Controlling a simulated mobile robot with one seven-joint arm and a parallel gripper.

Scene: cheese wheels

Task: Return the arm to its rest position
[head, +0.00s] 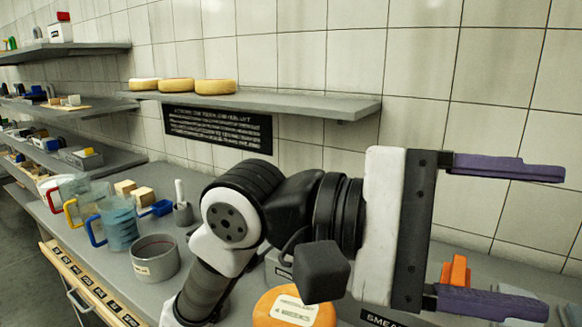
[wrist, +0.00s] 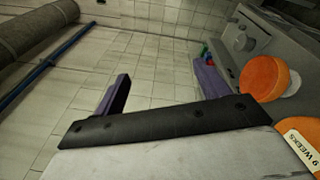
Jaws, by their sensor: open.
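My gripper (head: 500,234) has two purple fingers spread wide apart, with nothing between them. In the head view it points to the right, above the counter and in front of the tiled wall. In the wrist view the gripper (wrist: 160,92) is also empty, with bare tiles between its fingers. My arm rises from the lower middle of the head view, bends, and reaches right.
An orange cheese wheel (head: 278,308) with a label lies on the counter (head: 150,295) below my arm. Three cheese wheels stand on the wall shelf (head: 320,105). Measuring jugs (head: 120,225) and a grey pot (head: 155,260) stand left. An orange object (head: 456,272) is near the lower finger.

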